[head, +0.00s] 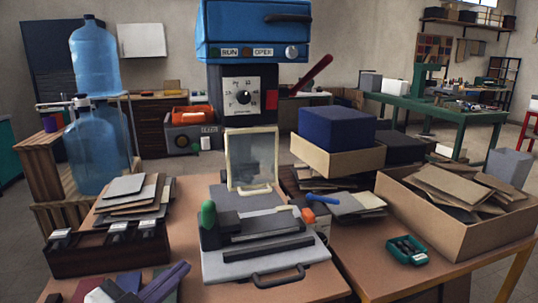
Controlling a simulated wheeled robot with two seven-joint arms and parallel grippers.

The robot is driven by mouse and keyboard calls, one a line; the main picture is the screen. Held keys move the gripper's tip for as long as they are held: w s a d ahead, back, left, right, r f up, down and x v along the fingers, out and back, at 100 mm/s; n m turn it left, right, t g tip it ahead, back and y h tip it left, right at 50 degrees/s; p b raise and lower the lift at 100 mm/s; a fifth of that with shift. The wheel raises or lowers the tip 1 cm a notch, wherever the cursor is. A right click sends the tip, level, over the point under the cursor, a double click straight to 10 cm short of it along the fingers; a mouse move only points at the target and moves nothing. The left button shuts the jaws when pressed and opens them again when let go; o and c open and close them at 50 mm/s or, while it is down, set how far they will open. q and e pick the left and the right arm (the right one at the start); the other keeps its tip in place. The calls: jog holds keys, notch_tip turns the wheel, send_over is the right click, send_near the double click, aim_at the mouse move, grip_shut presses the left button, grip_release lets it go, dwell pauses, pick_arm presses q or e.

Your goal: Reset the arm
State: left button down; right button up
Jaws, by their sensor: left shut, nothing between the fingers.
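My right gripper is not in view.
A grey plate fixture (270,267) with a front handle stands mid-table below a blue machine (252,32). A cardboard bin (455,233) and green tray (406,250) are at right. The front right tabletop is clear.

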pick_arm(q)
jog(key=s+f+n+g+y, duration=0.1)
jog(key=s+f+n, duration=0.15)
jog(key=f, duration=0.65)
jog(key=s+f+n+g+y, duration=0.15)
jog(key=s+f, duration=0.25)
jog(key=f, duration=0.4)
jog(key=s+d+f+n+g+y, duration=0.1)
jog(key=s+f+g, duration=0.3)
jog(key=s+f, duration=1.2)
jog(key=shift+s+d+f+n, duration=0.2)
jog(key=shift+s+f+n, duration=0.15)
jog(key=shift+s+n, duration=0.35)
